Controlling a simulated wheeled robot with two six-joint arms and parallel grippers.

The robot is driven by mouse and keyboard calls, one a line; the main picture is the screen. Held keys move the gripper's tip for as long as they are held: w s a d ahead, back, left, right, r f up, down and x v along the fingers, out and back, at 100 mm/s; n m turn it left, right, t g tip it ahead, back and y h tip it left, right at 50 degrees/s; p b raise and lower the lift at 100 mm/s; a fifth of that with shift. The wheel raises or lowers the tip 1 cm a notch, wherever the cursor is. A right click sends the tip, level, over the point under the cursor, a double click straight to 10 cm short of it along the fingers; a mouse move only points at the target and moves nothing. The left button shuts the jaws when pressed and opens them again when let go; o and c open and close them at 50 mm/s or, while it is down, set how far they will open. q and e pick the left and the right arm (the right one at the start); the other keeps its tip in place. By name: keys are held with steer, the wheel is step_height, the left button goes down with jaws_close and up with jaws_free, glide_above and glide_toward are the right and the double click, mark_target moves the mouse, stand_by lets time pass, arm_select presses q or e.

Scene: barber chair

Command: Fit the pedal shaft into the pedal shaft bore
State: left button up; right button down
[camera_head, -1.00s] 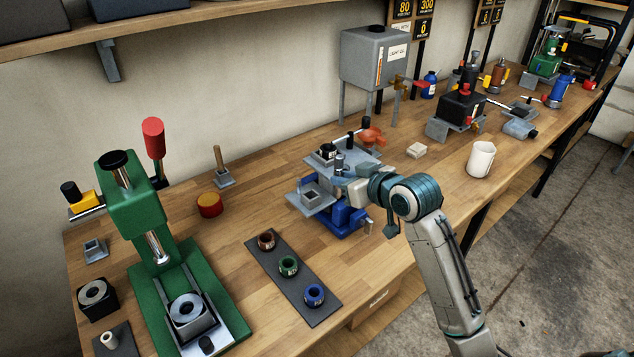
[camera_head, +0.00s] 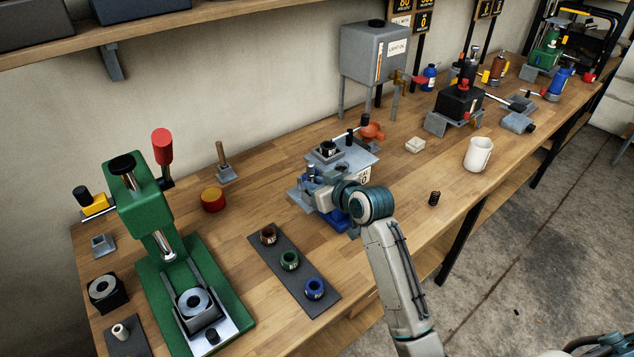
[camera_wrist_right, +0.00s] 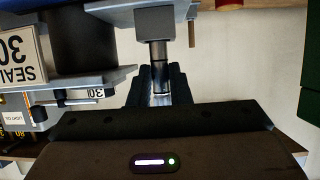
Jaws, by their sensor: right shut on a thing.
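My right gripper (camera_head: 316,184) is at the left side of the grey and blue bench fixture (camera_head: 350,160). In the right wrist view the right gripper (camera_wrist_right: 158,92) is shut on a short dark and metallic shaft, which I take as the pedal shaft (camera_wrist_right: 160,65). The shaft's far end meets or lies right at a grey block (camera_wrist_right: 155,18) on the fixture. I cannot tell whether it is inside a bore, as the bore itself is hidden. My left gripper is not in view.
A mat (camera_head: 270,262) with three coloured rings lies in front of the fixture. A green press (camera_head: 150,210) stands at left. A black spring (camera_head: 434,198) and a white mug (camera_head: 479,155) are at right. An oil tank (camera_head: 375,55) stands behind.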

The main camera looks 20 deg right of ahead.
steer(key=shift+f, duration=0.15)
steer(key=c, duration=1.3)
jaws_free()
steer(key=shift+c, duration=0.2)
steer(key=shift+r, duration=0.2)
steer(key=b+v, duration=0.2)
steer(key=v, duration=1)
steer(key=shift+b, duration=0.4)
